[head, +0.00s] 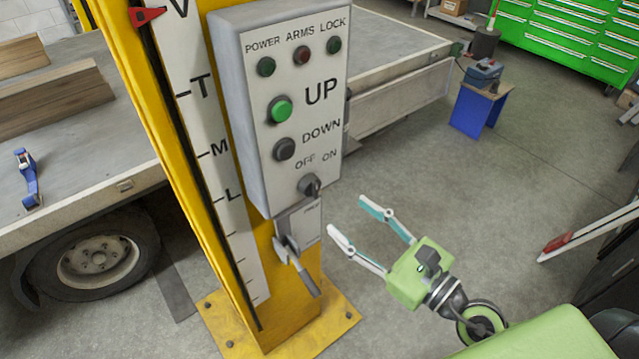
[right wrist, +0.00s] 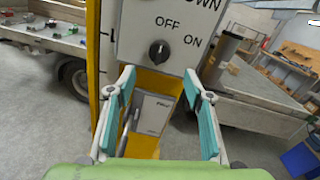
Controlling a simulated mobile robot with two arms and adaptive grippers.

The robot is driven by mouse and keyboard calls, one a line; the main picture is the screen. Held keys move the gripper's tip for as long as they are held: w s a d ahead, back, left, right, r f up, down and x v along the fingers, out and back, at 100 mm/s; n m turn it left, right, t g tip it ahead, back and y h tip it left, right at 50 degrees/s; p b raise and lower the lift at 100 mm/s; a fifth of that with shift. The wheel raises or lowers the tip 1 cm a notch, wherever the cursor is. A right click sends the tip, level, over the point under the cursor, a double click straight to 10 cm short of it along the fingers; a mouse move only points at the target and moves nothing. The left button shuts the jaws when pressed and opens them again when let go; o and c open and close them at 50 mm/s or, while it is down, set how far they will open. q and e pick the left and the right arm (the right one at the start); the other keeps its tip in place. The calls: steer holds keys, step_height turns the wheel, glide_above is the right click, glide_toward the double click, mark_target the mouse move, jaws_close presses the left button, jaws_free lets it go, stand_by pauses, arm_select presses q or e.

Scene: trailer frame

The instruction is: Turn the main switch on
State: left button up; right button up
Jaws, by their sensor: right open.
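A grey control box (head: 290,100) is mounted on a yellow post. Its black rotary knob (head: 310,186) sits at the lower right under the words OFF and ON; it also shows in the right wrist view (right wrist: 159,52). I cannot tell for sure which word it points to. Below is a small grey box with a lever (head: 297,264), its handle slanting down; the small box also shows in the right wrist view (right wrist: 150,116). My right gripper (head: 347,214) is open and empty, right of the small box and apart from it. My left gripper is not in view.
The control box also carries a lit-looking green UP button (head: 280,110), a dark DOWN button (head: 285,149) and several lamps. A trailer bed (head: 75,140) with a wheel stands behind the post. A blue stand (head: 480,108) is at the right back.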

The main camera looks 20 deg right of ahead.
mark_target(312, 187)
steer(key=p+x, duration=0.4)
steer(key=x, duration=0.5)
steer(key=shift+w+a+p, duration=0.2)
steer(key=shift+w+p, duration=0.1)
steer(key=shift+p, duration=0.05)
steer(key=c, duration=1.1)
